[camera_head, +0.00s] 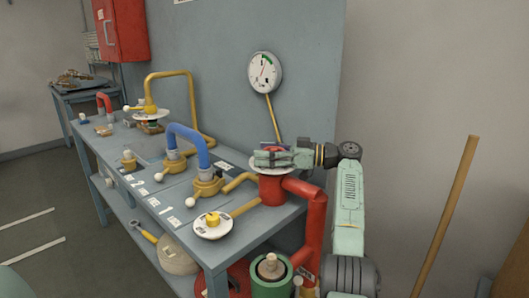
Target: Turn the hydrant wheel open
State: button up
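The red hydrant (272,190) stands at the right end of the grey bench, joined to a thick red pipe (317,225). A pale round disc, which looks like its wheel (256,170), sits on top and is largely covered by my gripper. My gripper (262,158) reaches in from the right and lies level over the wheel, its fingers pointing left. Whether it touches or grasps the wheel, and how far apart the fingers are, cannot be made out. A small dark and reddish part shows just behind the gripper.
The bench (243,240) carries a white disc with a yellow hub (213,224), a blue curved pipe (187,130) and a yellow pipe (190,85). A round gauge (265,72) stands behind the hydrant. A wooden pole (448,215) leans at right.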

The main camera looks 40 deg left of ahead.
jog(key=shift+s+a, duration=0.15)
jog(key=shift+v, duration=3.75)
